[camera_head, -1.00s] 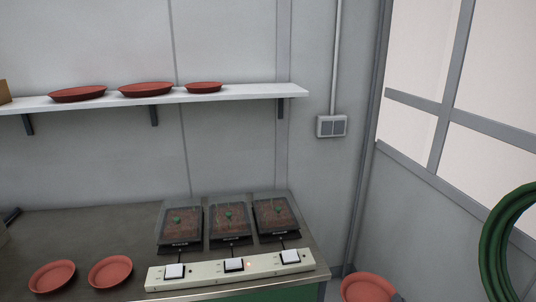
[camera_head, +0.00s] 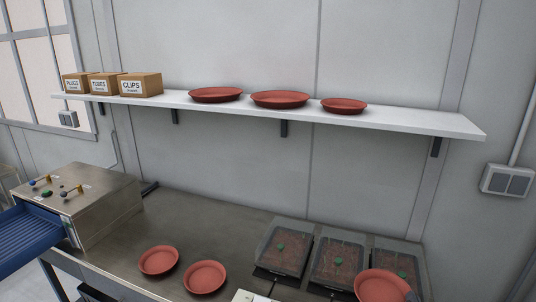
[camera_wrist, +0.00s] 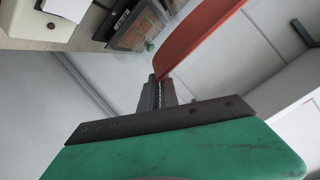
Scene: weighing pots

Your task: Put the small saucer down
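A terracotta-red saucer (camera_head: 382,286) is in my gripper at the bottom right of the head view, in front of the rightmost clear-lidded tray. In the wrist view the saucer (camera_wrist: 205,35) shows edge-on as a red band. The dark fingers of my gripper (camera_wrist: 160,92) are closed on its rim. Only a dark bit of my gripper (camera_head: 410,296) shows in the head view. The saucer appears to be in the air, with nothing seen touching it from below.
Two red saucers (camera_head: 159,260) (camera_head: 204,277) stand on the metal bench (camera_head: 225,235). Three more (camera_head: 215,94) (camera_head: 280,99) (camera_head: 344,105) stand on the white shelf (camera_head: 420,121), beside cardboard boxes (camera_head: 140,84). Lidded trays (camera_head: 284,252) occupy the bench's right. A metal box (camera_head: 95,208) stands left.

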